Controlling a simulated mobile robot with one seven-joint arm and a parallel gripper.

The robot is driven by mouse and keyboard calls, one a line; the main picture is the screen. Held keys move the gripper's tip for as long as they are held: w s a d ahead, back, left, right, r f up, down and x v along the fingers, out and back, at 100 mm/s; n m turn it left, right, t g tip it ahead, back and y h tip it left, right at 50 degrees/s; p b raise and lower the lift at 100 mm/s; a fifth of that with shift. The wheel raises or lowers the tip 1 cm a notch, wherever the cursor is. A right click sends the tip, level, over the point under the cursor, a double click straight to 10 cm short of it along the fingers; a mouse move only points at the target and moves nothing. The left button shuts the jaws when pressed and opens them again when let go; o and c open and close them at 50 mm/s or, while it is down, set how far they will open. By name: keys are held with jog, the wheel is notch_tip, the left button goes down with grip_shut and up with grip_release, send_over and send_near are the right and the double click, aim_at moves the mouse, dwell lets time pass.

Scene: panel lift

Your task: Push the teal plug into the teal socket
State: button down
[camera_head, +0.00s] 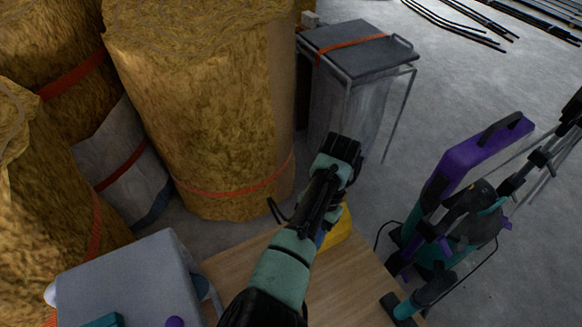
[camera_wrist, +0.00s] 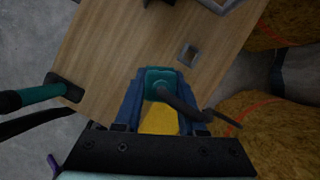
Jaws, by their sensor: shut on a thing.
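My gripper (camera_wrist: 159,84) has blue fingers on both sides of a teal plug (camera_wrist: 158,76) and is shut on it in the wrist view. A thick dark cable bends from the plug to the lower right. A yellow part (camera_wrist: 160,119) shows between the fingers, behind the plug. The plug appears over a wooden board (camera_wrist: 112,45); I cannot tell its height above it. In the head view my arm hides the plug and most of the gripper. A square grey fitting (camera_wrist: 188,54) with an opening lies on the board beyond the plug. I cannot make out a teal socket for certain.
In the head view, large yellow-brown rolls (camera_head: 205,100) stand behind and left. A grey box (camera_head: 130,275) with a teal piece and purple knob is at lower left. A purple-and-teal machine (camera_head: 465,205) stands right. A dark-topped stand (camera_head: 358,50) is behind.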

jog(key=n, duration=0.2)
jog(key=r+n+h, duration=0.1)
jog(key=n, duration=0.1)
jog(key=n+h, duration=0.1)
jog(key=n, duration=0.1)
jog(key=shift+s+r+g, duration=0.25)
jog(key=shift+s+g, duration=0.05)
jog(key=shift+s, duration=0.05)
jog(key=shift+s, duration=0.15)
